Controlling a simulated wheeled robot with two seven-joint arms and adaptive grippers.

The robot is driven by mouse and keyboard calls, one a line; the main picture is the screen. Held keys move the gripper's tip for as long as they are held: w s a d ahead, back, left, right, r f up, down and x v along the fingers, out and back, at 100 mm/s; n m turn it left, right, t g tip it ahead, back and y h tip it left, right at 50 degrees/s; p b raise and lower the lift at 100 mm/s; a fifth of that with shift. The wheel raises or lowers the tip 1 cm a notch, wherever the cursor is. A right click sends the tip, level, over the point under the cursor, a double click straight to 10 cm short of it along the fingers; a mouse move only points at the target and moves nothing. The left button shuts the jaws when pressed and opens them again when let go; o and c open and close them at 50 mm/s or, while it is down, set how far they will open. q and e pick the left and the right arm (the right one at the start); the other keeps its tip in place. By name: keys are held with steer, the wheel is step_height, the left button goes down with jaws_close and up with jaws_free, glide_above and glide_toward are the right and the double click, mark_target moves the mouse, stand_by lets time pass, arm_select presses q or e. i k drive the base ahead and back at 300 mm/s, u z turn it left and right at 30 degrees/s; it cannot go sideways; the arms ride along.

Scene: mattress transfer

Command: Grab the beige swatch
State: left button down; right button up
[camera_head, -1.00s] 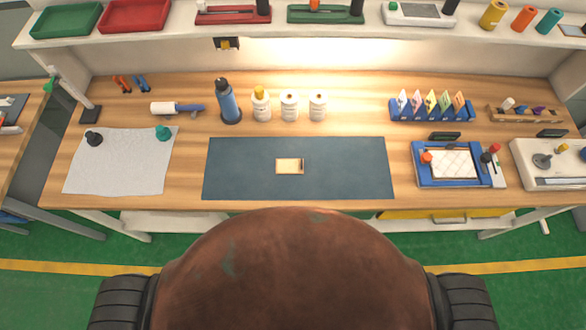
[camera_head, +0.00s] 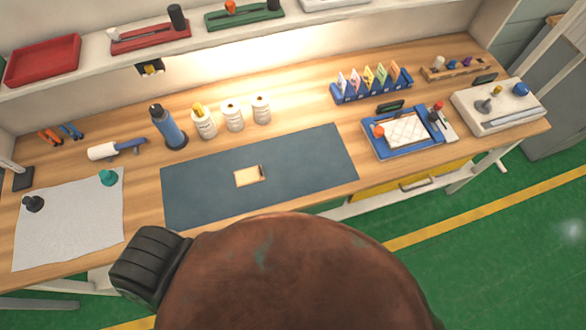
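A small beige swatch (camera_head: 249,175) lies flat on the dark blue-grey mat (camera_head: 310,160) near the middle of the workbench. It has a light face and a thin darker edge. Nothing touches it. Neither of my grippers shows in the head view. My own rounded brown body fills the bottom middle, in front of the bench.
A wooden bench (camera_head: 245,132) carries a grey sheet (camera_head: 75,225) at left, a blue bottle (camera_head: 168,128) and white bottles (camera_head: 234,116) behind the mat. A blue tray (camera_head: 398,150), a card rack (camera_head: 372,92) and a white device (camera_head: 505,112) stand right. Green floor is clear at lower right.

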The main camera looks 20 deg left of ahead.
mark_target(250, 175)
steer(key=z, duration=1.1)
steer(key=k, duration=1.6)
steer(key=u, duration=1.1)
steer(key=i, duration=1)
steer(key=u, duration=0.1)
